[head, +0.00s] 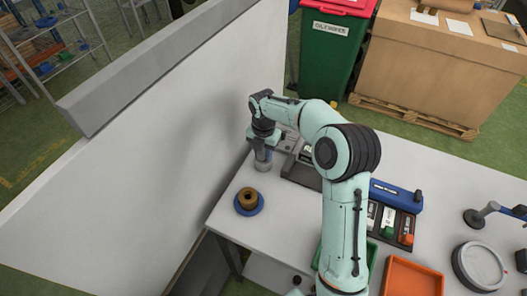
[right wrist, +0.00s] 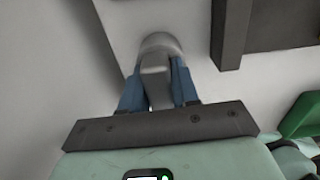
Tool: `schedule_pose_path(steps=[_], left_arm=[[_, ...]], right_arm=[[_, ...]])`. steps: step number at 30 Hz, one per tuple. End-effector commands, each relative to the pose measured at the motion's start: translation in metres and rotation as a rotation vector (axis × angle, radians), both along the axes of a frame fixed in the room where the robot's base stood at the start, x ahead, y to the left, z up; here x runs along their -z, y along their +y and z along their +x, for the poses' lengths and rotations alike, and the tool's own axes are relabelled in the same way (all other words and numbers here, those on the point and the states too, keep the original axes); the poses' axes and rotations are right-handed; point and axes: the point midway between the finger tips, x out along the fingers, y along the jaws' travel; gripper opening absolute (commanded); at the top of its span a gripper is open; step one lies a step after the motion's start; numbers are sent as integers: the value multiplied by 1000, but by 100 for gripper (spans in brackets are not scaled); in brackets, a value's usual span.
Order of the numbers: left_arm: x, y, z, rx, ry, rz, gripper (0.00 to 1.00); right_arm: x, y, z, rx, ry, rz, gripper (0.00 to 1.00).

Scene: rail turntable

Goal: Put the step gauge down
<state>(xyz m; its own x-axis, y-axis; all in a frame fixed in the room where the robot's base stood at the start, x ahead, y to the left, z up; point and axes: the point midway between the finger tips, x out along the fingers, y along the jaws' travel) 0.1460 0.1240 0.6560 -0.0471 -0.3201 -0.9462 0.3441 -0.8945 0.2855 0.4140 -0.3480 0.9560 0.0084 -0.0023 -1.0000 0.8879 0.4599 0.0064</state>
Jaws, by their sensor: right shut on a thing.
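The step gauge (head: 263,166) is a grey, upright piece with a round, wider lower end, near the back left of the bench. My right gripper (head: 261,148) points down and is shut on it from above. In the right wrist view the blue fingers of the right gripper (right wrist: 158,90) press on both sides of the gauge's narrow grey part (right wrist: 156,78), with the round end beyond them. The lower end is at or very close to the bench top (head: 270,220); I cannot tell whether it touches. My left gripper is not in view.
A brown ring on a blue disc (head: 249,203) stands in front of the gauge. A white wall (head: 160,140) runs close on the left. A dark tray (head: 302,172) lies to the right, partly behind my arm. An orange bin (head: 412,278) and a round dial (head: 480,267) are further right.

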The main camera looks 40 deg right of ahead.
Motion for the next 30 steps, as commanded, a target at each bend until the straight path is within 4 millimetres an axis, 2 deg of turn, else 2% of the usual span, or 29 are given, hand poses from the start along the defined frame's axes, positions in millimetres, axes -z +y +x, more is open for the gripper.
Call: schedule_pose_path(steps=[1, 7, 8, 10, 26, 30], left_arm=[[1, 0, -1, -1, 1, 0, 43], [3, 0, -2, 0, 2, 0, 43], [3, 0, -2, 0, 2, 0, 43], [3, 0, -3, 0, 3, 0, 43], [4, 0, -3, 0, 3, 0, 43], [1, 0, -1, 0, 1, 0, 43]], right_arm=[[7, 0, -2, 0, 9, 2, 0], [14, 1, -3, 1, 15, 5, 0], [14, 1, -4, 1, 16, 5, 33], [15, 1, -4, 2, 18, 4, 55], [16, -3, -7, 6, 29, 1, 55], [8, -3, -7, 5, 28, 0, 55]])
